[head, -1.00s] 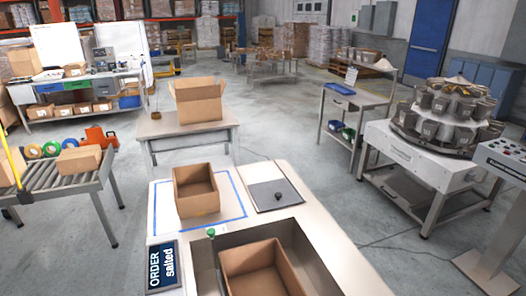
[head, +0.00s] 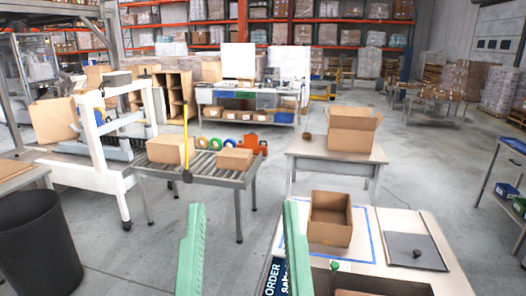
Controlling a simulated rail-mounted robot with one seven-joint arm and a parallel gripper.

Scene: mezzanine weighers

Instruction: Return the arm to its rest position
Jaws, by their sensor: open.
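My gripper (head: 244,206) shows at the bottom of the head view as two long pale-green fingers pointing up the picture. They stand wide apart, open, with nothing between them. The rest of my arm is out of the picture. The right finger overlaps the left edge of the white worktable (head: 450,266) and partly hides the dark order sign (head: 272,277). An open cardboard box (head: 330,222) stands on that table inside a blue outline, to the right of the fingers.
A roller conveyor (head: 206,166) carrying brown boxes stands beyond the fingers. A white frame machine (head: 92,150) and a dark bin (head: 42,245) are at left. A table (head: 300,152) bears a larger open box (head: 352,130). Grey floor (head: 140,262) is free between bin and fingers.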

